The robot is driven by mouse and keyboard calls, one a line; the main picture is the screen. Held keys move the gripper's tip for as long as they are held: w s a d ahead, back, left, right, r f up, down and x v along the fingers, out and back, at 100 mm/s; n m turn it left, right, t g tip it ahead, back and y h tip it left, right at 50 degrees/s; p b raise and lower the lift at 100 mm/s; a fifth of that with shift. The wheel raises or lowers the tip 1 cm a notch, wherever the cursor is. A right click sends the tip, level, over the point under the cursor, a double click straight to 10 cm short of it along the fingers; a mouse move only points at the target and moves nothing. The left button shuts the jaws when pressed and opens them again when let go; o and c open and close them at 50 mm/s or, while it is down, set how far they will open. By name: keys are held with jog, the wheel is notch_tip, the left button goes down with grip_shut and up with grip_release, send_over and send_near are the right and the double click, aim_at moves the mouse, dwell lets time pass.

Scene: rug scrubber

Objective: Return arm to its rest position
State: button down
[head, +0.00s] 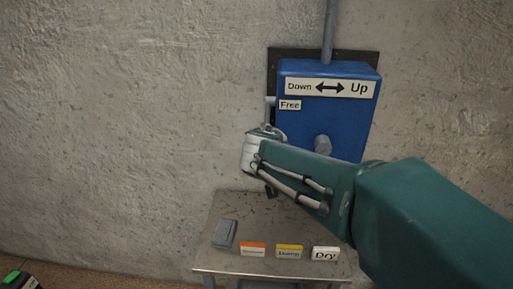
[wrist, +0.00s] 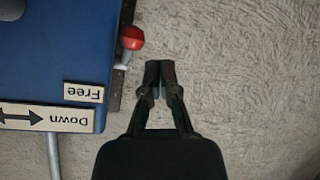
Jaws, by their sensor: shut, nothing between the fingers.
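My gripper (wrist: 159,70) shows in the wrist view with its fingertips together and nothing between them. It is in front of the bare wall, to the right of the blue control box (wrist: 55,60) in that view, and apart from the red lever knob (wrist: 131,38). In the head view my arm reaches in from the right, in front of the lower part of the blue box (head: 325,115). There the wrist hides most of the gripper, and only a dark bit (head: 270,191) shows below it.
Below the box stands a small metal table (head: 215,262) with a grey block (head: 224,233) and labelled orange (head: 253,249), yellow (head: 289,251) and white "Dry" (head: 325,253) pieces. A grey pipe (head: 329,30) rises from the box. The wall to the left is clear.

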jog(key=shift+s+f, duration=0.15)
jog(key=shift+s, duration=0.15)
jog(key=s+d+m+g+h, duration=0.35)
jog(key=s+d, duration=0.75)
jog(key=d, duration=0.4)
jog(key=s+d+f+g, duration=0.1)
jog(key=s+f, duration=0.1)
jog(key=s, duration=0.3)
jog(key=s+d+f+m+g+y, duration=0.1)
jog(key=s+f, duration=0.2)
jog(key=s, duration=0.3)
jog(key=s+f+g+y, duration=0.1)
jog(key=s+f, duration=0.1)
jog(key=s, duration=0.4)
jog(key=shift+d+f, duration=0.2)
jog(key=shift+d, duration=0.2)
jog(key=shift+a, duration=0.1)
